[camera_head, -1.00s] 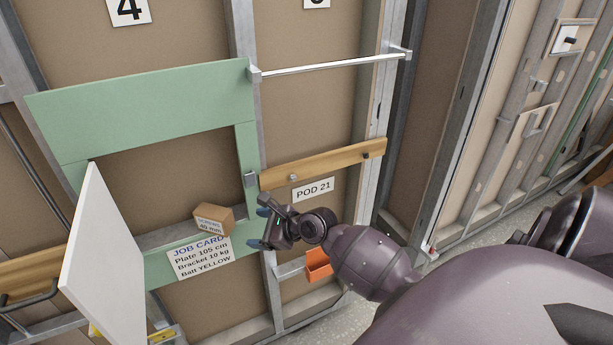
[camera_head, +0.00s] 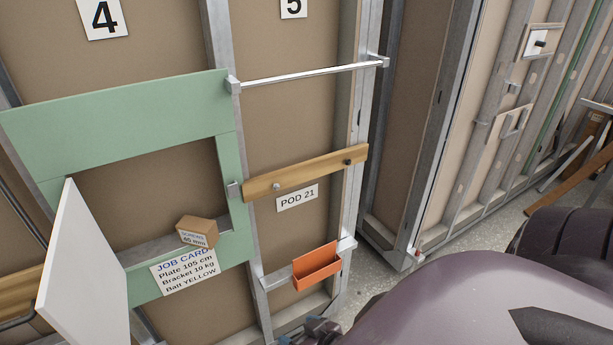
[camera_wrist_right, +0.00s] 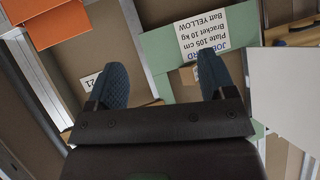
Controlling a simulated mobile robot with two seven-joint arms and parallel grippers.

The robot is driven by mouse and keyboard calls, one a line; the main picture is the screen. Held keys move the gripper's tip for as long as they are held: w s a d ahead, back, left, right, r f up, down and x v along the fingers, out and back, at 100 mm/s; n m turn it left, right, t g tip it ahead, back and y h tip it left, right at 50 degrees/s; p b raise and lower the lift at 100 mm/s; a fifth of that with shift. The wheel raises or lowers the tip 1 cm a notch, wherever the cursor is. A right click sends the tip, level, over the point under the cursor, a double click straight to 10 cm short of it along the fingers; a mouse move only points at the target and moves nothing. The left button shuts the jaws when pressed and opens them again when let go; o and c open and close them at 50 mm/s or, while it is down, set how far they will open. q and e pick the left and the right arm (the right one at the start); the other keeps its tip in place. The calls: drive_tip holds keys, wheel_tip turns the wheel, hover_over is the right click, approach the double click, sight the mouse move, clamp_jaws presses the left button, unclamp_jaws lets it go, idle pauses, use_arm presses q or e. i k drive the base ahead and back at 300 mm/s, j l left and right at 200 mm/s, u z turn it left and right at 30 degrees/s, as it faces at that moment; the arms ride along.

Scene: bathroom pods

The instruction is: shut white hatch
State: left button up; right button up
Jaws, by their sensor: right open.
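The white hatch (camera_head: 85,270) stands swung open at the left, hinged at the left side of the opening in the green panel (camera_head: 120,115). The opening shows brown board behind. In the right wrist view the white hatch (camera_wrist_right: 285,95) shows at the right edge. My right gripper (camera_head: 318,330) is only partly visible at the bottom edge of the head view, below the orange bin and well right of the hatch. In the wrist view its two blue fingertips (camera_wrist_right: 163,85) are wide apart with nothing between them. My left gripper is not in view.
A small cardboard box (camera_head: 197,231) sits on the opening's lower ledge, above a job card (camera_head: 185,272). An orange bin (camera_head: 317,266), a wooden rail (camera_head: 305,172) and a metal bar (camera_head: 310,75) are on the wall to the right. Floor shows at the right.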

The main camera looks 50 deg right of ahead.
sight(82, 291)
drive_tip(key=j+z, duration=0.35)
drive_tip(key=j, duration=0.2)
drive_tip(key=j+z, duration=0.35)
drive_tip(key=j, duration=0.15)
drive_tip(key=k+j+z, duration=0.1)
drive_tip(key=j+z, duration=0.25)
drive_tip(key=j, duration=0.2)
